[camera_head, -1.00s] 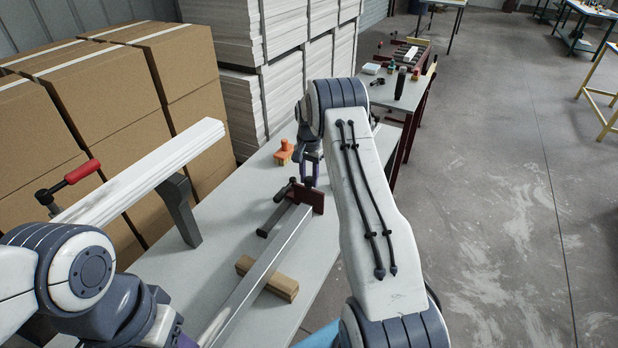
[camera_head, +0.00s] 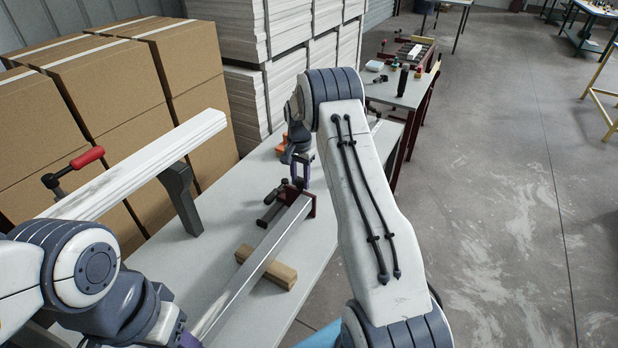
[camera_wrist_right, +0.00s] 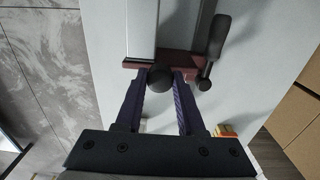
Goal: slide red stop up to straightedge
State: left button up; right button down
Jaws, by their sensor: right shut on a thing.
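The red stop (camera_head: 311,204) is a dark red plate at the far end of the long silver straightedge (camera_head: 262,252). In the right wrist view the stop (camera_wrist_right: 183,59) lies right at the end of the straightedge (camera_wrist_right: 142,28); I cannot tell whether they touch. My right gripper (camera_head: 301,172) is at the far side of the stop. In the wrist view its purple fingers are shut on the stop's round black knob (camera_wrist_right: 160,77). My left gripper (camera_head: 188,341) shows only as a purple bit at the bottom edge, by the near part of the straightedge; its jaws are hidden.
A black-handled clamp part (camera_head: 269,212) lies left of the stop. A wooden block (camera_head: 281,274) sits under the straightedge. A white beam (camera_head: 130,165) with a red-handled clamp (camera_head: 86,157) stands left. An orange object (camera_head: 281,146) is behind my right gripper.

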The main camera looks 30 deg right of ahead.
jog(key=shift+s+a+r, duration=0.1)
jog(key=shift+a, duration=0.15)
jog(key=c, duration=0.5)
grip_release()
notch_tip(320, 180, up, 9)
jog(key=b, duration=0.2)
jog(key=shift+b, duration=0.35)
jog(key=shift+r, duration=0.75)
jog(key=shift+a, duration=0.1)
